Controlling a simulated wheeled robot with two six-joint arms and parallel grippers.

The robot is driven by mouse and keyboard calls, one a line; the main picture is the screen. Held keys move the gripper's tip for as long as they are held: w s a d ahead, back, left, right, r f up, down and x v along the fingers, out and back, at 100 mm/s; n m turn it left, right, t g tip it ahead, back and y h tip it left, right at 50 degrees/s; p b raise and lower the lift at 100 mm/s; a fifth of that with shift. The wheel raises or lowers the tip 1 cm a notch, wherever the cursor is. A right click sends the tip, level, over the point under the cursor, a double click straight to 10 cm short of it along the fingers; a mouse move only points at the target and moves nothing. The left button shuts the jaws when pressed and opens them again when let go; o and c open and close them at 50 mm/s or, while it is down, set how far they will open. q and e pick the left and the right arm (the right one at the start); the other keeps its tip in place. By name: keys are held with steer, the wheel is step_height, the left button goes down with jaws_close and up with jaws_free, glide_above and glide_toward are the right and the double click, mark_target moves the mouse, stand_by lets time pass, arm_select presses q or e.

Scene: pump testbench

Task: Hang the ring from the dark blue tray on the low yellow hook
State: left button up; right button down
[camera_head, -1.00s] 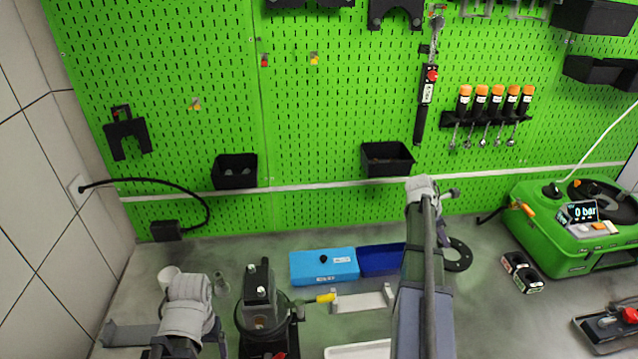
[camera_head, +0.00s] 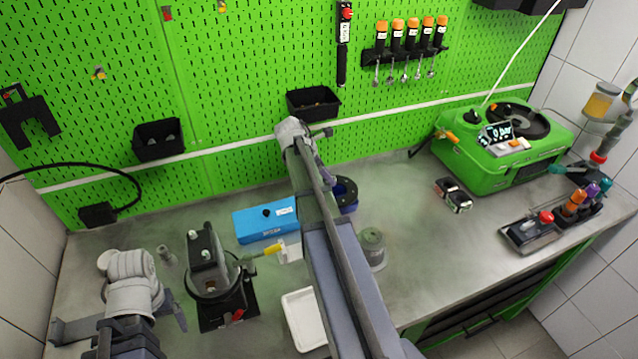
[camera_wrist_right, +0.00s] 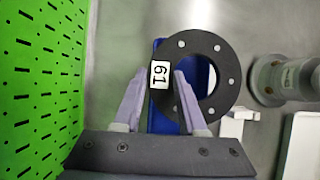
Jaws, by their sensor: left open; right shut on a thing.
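The ring (camera_wrist_right: 216,55) is a flat black disc with small holes and a white label reading 61. My right gripper (camera_wrist_right: 160,80) is shut on its rim beside the label. The dark blue tray (camera_wrist_right: 160,122) shows below the ring in the right wrist view. In the head view, the ring (camera_head: 346,185) is partly hidden by my right arm, in front of the tray. The low yellow hook (camera_head: 99,73) is on the green pegboard at the upper left, well left of the ring. My left gripper (camera_head: 120,318) is open at the lower left, over the bench.
A light blue box (camera_head: 266,222) stands left of the tray. Black bins (camera_head: 158,139) and another bin (camera_head: 313,103) hang on the pegboard. A grey cylinder (camera_head: 372,248) stands right of my arm.

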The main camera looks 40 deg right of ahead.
steer(key=shift+w+a, duration=0.1)
steer(key=shift+w+a, duration=0.2)
steer(key=shift+a, duration=0.05)
arm_select(q)
steer(key=shift+f+b, duration=0.55)
arm_select(e)
steer(key=shift+w+a+f, duration=0.45)
steer(key=shift+a+f, duration=0.1)
steer(key=shift+a, duration=0.2)
arm_select(q)
step_height(320, 180, down, 2)
steer(key=shift+b, duration=1)
arm_select(e)
step_height(320, 180, down, 2)
steer(key=shift+f, duration=0.1)
arm_select(q)
steer(key=shift+f, duration=0.15)
arm_select(e)
steer(key=shift+c, duration=2.3)
jaws_free()
steer(key=shift+f, duration=0.1)
